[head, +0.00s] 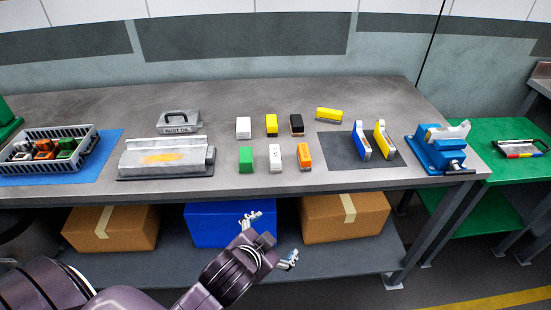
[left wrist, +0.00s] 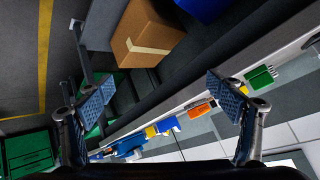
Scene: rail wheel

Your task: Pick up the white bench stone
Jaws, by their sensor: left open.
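A plain white block (head: 243,128) stands at the left of the back row on the grey workbench. A second white block (head: 275,158), with small dark marks on its face, stands in the front row between a green block (head: 246,160) and an orange block (head: 304,156). I cannot tell by looks alone which is the bench stone. My left gripper (head: 270,240) is open and empty, in front of the bench edge and below the blocks. In the left wrist view its fingers (left wrist: 165,98) are spread wide with nothing between them. My right gripper is not in view.
Yellow (head: 271,125) and black (head: 296,125) blocks stand beside the plain white one. The bench's front edge and lower shelf with boxes (head: 345,216) are near my gripper.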

